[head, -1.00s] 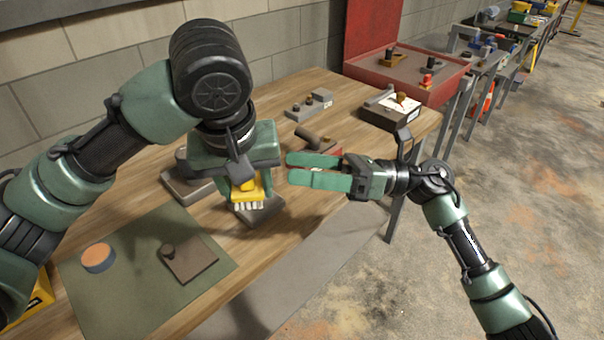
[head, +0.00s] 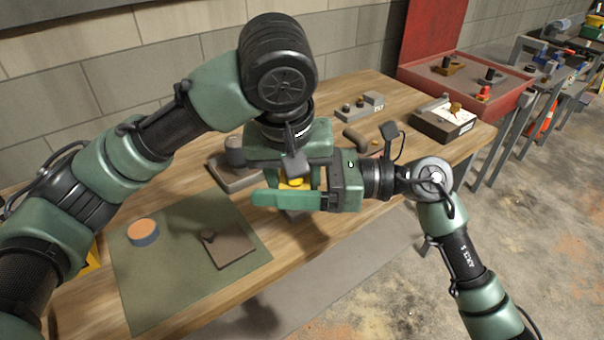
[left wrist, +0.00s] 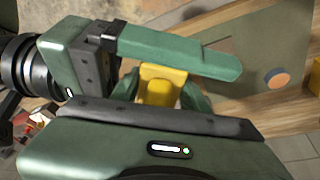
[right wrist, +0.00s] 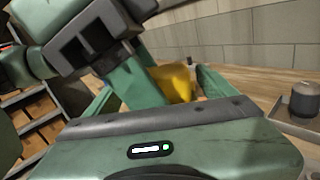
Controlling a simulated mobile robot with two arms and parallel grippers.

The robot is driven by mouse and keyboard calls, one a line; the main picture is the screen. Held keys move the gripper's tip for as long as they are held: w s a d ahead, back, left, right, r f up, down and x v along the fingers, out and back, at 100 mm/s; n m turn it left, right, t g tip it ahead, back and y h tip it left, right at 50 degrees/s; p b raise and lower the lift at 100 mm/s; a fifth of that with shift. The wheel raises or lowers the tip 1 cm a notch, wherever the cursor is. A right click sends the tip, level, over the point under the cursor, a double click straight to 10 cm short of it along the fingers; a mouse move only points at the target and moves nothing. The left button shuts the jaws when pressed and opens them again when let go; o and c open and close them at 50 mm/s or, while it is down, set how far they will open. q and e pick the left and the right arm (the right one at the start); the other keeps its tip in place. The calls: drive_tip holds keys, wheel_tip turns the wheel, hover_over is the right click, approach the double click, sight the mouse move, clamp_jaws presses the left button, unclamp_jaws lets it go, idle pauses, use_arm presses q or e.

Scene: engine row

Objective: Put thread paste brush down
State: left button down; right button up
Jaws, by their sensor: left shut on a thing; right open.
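The yellow thread paste brush (head: 297,183) is in my left gripper (head: 290,176), which is shut on it and points down over the bench. The brush also shows in the left wrist view (left wrist: 160,90) and in the right wrist view (right wrist: 174,82). My right gripper (head: 266,195) is open and reaches in from the right, its fingers on either side of the brush and the left fingers. In the head view it covers the bristles. Whether the right fingers touch the brush, I cannot tell.
The green mat (head: 165,285) holds a round orange-topped tin (head: 143,232) and a brown plate with a knob (head: 229,250). A grey fixture (head: 232,172) stands left of the grippers. A box with a white top (head: 445,118) and a red tray (head: 462,90) are at right.

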drive_tip(key=shift+a, duration=0.35)
use_arm(q)
drive_tip(key=shift+w, duration=0.1)
use_arm(e)
drive_tip(key=c, duration=1.5)
use_arm(q)
drive_tip(key=c, duration=0.7)
unclamp_jaws()
use_arm(e)
drive_tip(key=shift+c, duration=0.3)
use_arm(q)
drive_tip(key=shift+o, duration=0.2)
drive_tip(key=shift+d, duration=0.15)
